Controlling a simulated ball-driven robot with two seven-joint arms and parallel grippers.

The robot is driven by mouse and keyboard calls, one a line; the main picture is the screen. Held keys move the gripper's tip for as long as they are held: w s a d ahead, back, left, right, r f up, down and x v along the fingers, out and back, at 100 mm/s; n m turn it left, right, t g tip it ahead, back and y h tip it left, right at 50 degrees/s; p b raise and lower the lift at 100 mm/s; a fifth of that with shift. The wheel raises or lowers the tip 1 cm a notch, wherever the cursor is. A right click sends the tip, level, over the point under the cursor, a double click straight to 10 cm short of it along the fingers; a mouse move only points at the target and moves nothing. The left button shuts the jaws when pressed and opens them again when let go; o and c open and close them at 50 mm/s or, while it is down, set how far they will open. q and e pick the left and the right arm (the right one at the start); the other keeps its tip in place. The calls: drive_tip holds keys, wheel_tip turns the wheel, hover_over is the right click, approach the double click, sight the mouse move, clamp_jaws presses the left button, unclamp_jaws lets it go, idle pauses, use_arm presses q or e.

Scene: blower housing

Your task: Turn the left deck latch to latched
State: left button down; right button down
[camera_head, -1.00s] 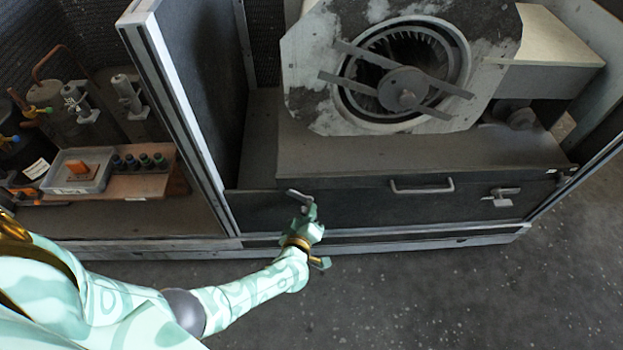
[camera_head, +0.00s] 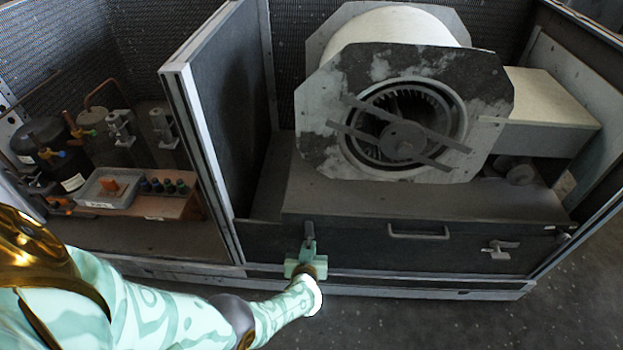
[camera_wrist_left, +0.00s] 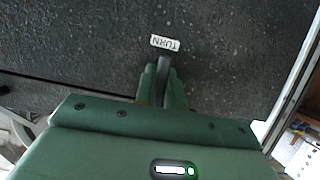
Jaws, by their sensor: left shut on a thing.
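The left deck latch (camera_head: 309,230) is a small grey lever on the dark front panel below the blower. It stands about upright in the head view. My left gripper (camera_head: 308,247) is shut on this lever from below and hides its lower part. The latch's pivot is hidden. My right gripper is in neither view.
A second latch (camera_head: 500,248) sits at the right of the panel, and a bar handle (camera_head: 418,235) lies between the two. The blower housing (camera_head: 403,110) stands above. A divider wall (camera_head: 205,150) rises at left, beside a bench with jars and a tray (camera_head: 107,187).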

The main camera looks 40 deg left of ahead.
use_arm(q)
drive_tip(key=shift+d+f, duration=0.1)
drive_tip(key=shift+f, duration=0.05)
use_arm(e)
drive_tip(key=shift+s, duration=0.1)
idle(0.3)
use_arm(q)
drive_tip(key=c, duration=1.5)
unclamp_jaws()
